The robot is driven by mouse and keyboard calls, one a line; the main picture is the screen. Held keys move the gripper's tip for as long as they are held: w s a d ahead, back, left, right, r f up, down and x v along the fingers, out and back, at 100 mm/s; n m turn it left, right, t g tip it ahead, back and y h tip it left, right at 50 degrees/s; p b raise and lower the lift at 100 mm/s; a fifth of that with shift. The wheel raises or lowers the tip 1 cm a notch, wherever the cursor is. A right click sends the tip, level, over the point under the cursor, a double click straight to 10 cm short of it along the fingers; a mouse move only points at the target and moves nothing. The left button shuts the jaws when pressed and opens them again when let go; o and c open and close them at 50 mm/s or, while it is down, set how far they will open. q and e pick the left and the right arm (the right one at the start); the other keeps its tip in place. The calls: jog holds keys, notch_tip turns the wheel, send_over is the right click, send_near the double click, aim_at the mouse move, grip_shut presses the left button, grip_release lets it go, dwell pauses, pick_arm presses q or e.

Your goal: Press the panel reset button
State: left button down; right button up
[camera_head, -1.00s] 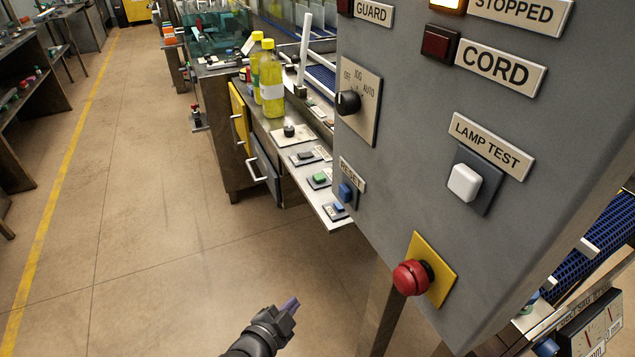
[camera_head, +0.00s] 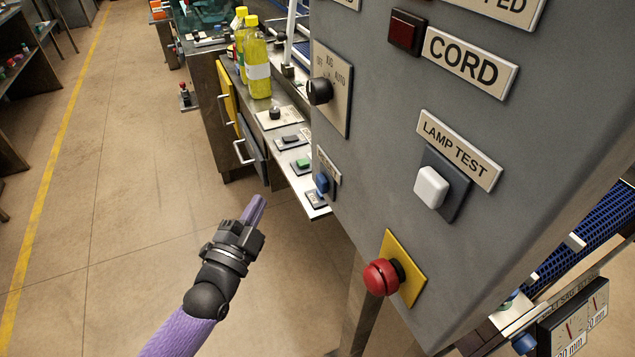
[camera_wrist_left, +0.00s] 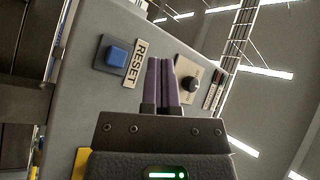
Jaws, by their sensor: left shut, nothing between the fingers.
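The blue reset button (camera_head: 322,183) is on the lower left of the grey panel (camera_head: 400,140) in the head view, with its label seen at a slant. In the left wrist view the blue button (camera_wrist_left: 116,55) sits on a dark plate beside the RESET label (camera_wrist_left: 136,64). My left gripper (camera_head: 257,203) is shut and empty, apart from the panel, to the left of and slightly below the button in the head view. Its purple fingers (camera_wrist_left: 161,82) show together in the wrist view, to the right of the label. My right gripper is not in view.
A red mushroom button (camera_head: 382,277) on a yellow plate sticks out low on the panel. A black selector knob (camera_head: 319,91) and a white lamp test button (camera_head: 431,187) also stick out. A bench with yellow bottles (camera_head: 257,70) stands behind. Open floor (camera_head: 150,200) lies left.

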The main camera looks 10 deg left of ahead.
aim_at(322, 184)
pick_arm(q)
jog(key=w+d+b, duration=0.2)
jog(key=w+d, duration=0.2)
jog(key=d, duration=0.3)
jog(key=shift+w, duration=0.35)
dwell(1.7)
jog(key=shift+w+d, duration=0.2)
jog(key=shift+d, duration=0.1)
jog(key=shift+w+d, duration=0.3)
jog(key=shift+d, duration=0.1)
dwell(0.7)
dwell(0.3)
jog(key=shift+s+a+p, duration=0.4)
jog(key=shift+s+a, duration=0.15)
jog(key=shift+a, duration=0.2)
